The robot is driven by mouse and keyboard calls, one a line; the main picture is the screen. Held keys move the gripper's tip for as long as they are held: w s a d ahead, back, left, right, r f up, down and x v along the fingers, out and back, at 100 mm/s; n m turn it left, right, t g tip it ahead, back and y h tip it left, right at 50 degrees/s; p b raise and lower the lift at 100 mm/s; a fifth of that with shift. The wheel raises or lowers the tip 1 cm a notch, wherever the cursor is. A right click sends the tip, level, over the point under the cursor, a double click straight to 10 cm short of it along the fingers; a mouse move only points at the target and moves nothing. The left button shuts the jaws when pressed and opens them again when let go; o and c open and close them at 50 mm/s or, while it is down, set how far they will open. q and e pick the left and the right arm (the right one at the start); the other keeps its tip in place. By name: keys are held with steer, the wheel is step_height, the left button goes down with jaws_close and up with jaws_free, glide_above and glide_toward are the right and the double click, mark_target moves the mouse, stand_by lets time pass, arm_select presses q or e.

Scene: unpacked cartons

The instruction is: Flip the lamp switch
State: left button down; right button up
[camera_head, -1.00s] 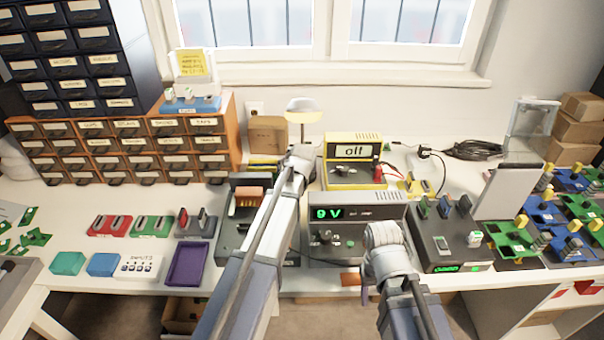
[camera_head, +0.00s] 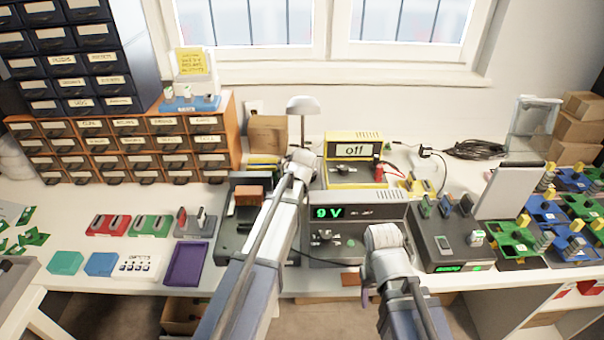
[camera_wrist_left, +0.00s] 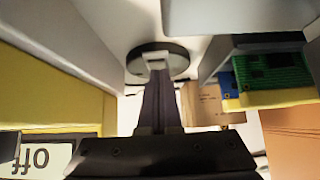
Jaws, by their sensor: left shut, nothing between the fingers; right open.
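The lamp (camera_head: 302,106) has a pale domed shade on a thin stem and stands at the back of the bench, left of the yellow meter. Its shade looks grey and unlit. My left arm reaches toward it, and its wrist hides the lamp's foot in the head view. In the left wrist view, my left gripper (camera_wrist_left: 157,66) is shut and empty, its tips at the round dark-rimmed lamp base (camera_wrist_left: 136,64). The switch itself is hidden, and I cannot tell if the tips touch it. My right gripper (camera_head: 372,268) is open near the bench front, mostly hidden by its wrist.
A yellow meter (camera_head: 367,138) reading "off" stands just right of my left wrist. A grey supply (camera_head: 378,213) showing 9 V sits between my arms. A cardboard box (camera_head: 268,134) is left of the lamp. Orange drawers (camera_head: 130,172) fill the back left.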

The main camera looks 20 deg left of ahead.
arm_select(q)
steer(key=shift+r+p, duration=0.35)
steer(key=shift+r, duration=0.15)
steer(key=shift+r, duration=0.15)
steer(key=shift+s+r+p, duration=0.1)
steer(key=shift+r+p, duration=0.5)
steer(key=shift+p, duration=0.1)
steer(key=p+v, duration=0.8)
steer(key=v, duration=0.4)
steer(key=shift+p, duration=0.35)
steer(key=shift+f, duration=0.1)
